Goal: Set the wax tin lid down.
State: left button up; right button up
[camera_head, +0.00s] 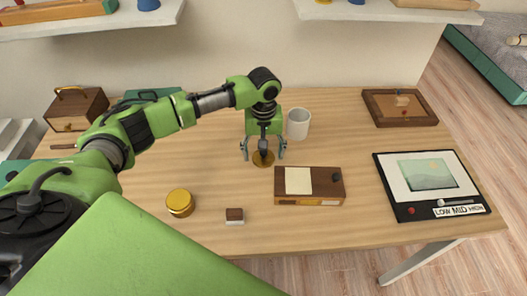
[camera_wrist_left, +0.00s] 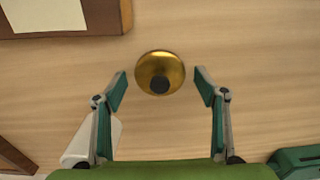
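The wax tin lid is a round gold disc (camera_head: 263,159) with a dark knob, lying on the desk. It also shows whole in the left wrist view (camera_wrist_left: 148,62). My left gripper (camera_head: 263,153) points down over the lid and is open. Its fingertips (camera_wrist_left: 161,87) stand apart on either side of the lid, with visible gaps and nothing between them held. A round gold tin (camera_head: 180,204) stands on the desk to the left and nearer. My right gripper is not in view.
A brown box with a pale sheet (camera_head: 325,186) lies close to the right of the gripper. A white mug (camera_head: 298,123) stands just behind. A small brown-and-white block (camera_head: 235,216) lies in front. Further right are a framed wooden tray (camera_head: 400,108) and a panel with a slider (camera_head: 430,185).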

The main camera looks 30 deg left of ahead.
aim_at(263, 152)
pick_arm(q)
jog(key=shift+r, duration=0.1)
jog(key=shift+r, duration=0.3)
notch_tip(263, 152, up, 12)
jog(key=b, duration=0.2)
jog(key=shift+f, duration=0.2)
